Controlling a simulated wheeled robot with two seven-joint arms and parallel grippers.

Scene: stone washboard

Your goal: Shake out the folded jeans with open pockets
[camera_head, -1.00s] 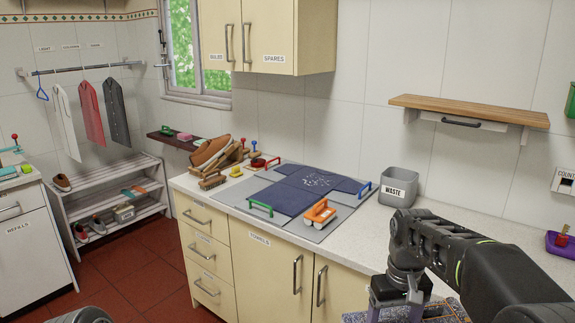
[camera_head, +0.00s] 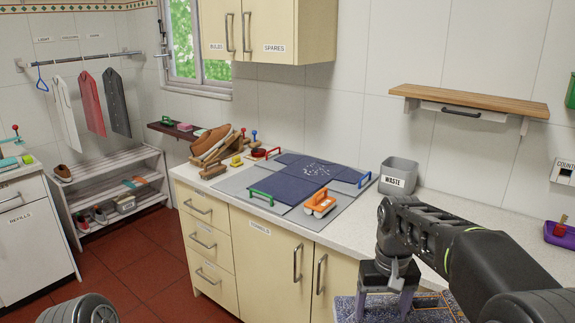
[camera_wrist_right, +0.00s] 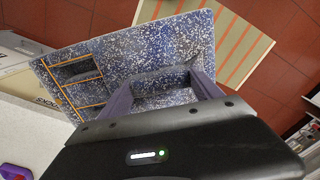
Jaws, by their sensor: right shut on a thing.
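The folded jeans (camera_head: 440,307) are blue with dense white specks and orange stitching. In the head view they show at the bottom edge, in front of the counter, partly cut off. In the right wrist view the jeans (camera_wrist_right: 120,55) spread flat beyond my fingers, with open pockets outlined in orange at the left. My right gripper (camera_head: 385,300) points down and is shut on the jeans; its two purple-grey fingers (camera_wrist_right: 162,88) lie against them in the wrist view. My left gripper is out of view.
An orange-striped panel (camera_wrist_right: 235,50) lies beyond the jeans.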

